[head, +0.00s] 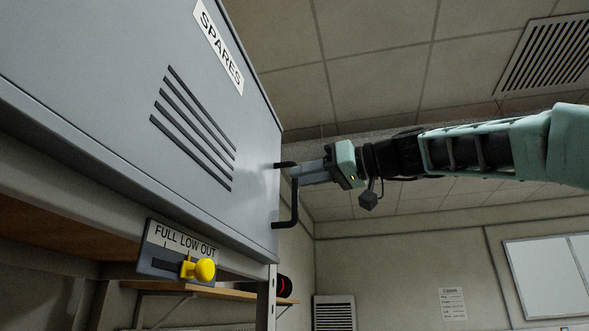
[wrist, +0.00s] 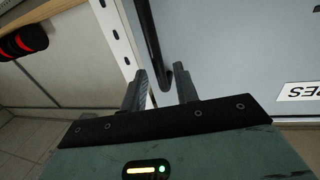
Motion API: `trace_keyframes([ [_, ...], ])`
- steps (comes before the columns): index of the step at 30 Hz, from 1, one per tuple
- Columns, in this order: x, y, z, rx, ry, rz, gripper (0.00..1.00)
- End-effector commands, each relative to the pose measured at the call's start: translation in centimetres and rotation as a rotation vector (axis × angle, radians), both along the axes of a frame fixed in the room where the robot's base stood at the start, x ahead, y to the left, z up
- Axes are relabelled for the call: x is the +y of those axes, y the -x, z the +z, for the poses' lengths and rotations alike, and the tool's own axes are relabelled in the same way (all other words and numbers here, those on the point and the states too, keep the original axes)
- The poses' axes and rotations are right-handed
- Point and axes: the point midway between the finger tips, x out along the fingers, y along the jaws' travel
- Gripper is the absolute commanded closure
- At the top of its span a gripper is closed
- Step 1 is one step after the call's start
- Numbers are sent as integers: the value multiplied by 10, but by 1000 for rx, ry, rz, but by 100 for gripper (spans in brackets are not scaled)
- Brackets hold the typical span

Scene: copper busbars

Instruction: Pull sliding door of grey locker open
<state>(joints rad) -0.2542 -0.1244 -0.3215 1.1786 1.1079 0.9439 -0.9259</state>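The grey locker (head: 110,70) with a SPARES label fills the upper left of the head view. Its front has several dark slanted vent slots. A black bar handle (head: 295,210) stands out at the right end of this front; it also shows in the wrist view (wrist: 152,40). My gripper (head: 296,172) is at the handle's upper part, reaching in from the right. In the wrist view my gripper (wrist: 162,82) has its two fingers apart, with the handle's bar between them. A gap shows beside the bar; contact cannot be told. The fingers hide part of the handle in the head view.
Below the locker, a FULL LOW OUT plate (head: 172,252) carries a yellow knob (head: 204,269). A wooden shelf (head: 235,294) holds a red and black roll (head: 284,286). A perforated white post (wrist: 117,35) stands close to the fingers. Right of the locker is open room.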

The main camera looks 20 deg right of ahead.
Motion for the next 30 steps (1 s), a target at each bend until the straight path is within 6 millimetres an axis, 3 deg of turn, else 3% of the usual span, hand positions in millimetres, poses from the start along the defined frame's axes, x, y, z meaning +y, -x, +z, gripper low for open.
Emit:
trace_keyframes([
  [6, 17, -18, 2, 1, -1, 1, 70],
  [17, 20, -22, 0, -1, -1, 0, 70],
  [21, 20, -22, 0, -1, -1, 0, 100],
  [30, 24, -24, 0, 0, 0, 1, 100],
])
